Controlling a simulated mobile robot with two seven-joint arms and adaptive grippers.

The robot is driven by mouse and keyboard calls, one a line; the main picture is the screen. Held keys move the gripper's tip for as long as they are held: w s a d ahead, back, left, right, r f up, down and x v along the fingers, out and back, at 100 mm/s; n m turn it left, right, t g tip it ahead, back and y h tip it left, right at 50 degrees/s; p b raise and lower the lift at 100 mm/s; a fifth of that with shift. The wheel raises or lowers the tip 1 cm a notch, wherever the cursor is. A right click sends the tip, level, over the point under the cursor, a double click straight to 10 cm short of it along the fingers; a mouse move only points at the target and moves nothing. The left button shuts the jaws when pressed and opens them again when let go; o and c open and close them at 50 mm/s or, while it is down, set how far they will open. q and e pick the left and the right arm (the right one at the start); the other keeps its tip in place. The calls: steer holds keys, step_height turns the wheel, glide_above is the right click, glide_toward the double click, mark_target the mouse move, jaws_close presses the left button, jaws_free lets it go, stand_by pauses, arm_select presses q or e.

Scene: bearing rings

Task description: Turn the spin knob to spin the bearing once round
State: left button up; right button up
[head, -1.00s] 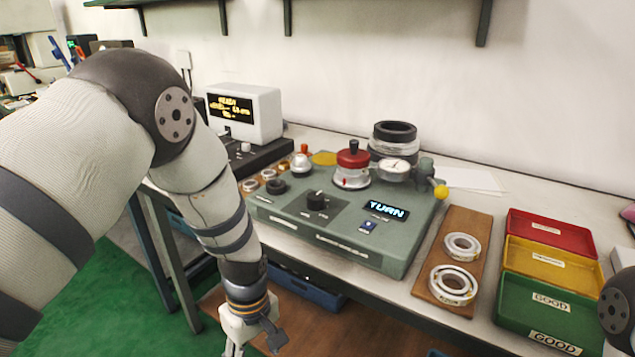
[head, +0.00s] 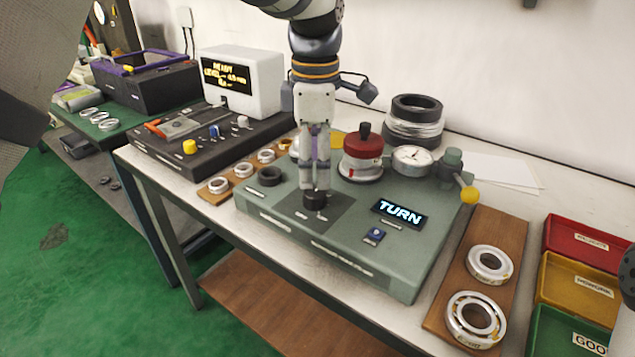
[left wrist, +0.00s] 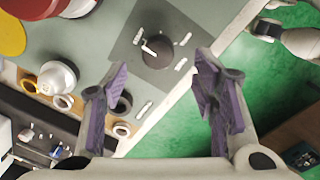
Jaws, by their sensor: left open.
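The black spin knob (head: 315,199) stands on a dark square on the green test machine (head: 385,262). My left gripper (head: 316,188) points down over the knob in the head view, its fingers at or just above it. In the left wrist view the gripper (left wrist: 163,95) is open, and the knob (left wrist: 158,53) with its white pointer line shows beyond the fingertips, between their lines. I cannot tell whether the fingers touch it. The display (head: 400,212) reads TURN. A red-topped fixture (head: 362,155) stands behind the knob.
A dial gauge (head: 412,160) and yellow-ended lever (head: 468,193) stand at the machine's back right. A wooden board (head: 500,240) with two bearings lies to the right, beside red, yellow and green trays (head: 577,283). A white display box (head: 243,80) stands at the back left.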

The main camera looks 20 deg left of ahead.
mark_target(317, 192)
arm_select(q)
steer(key=f, duration=0.6)
steer(key=shift+w, duration=0.25)
steer(key=c, duration=1.2)
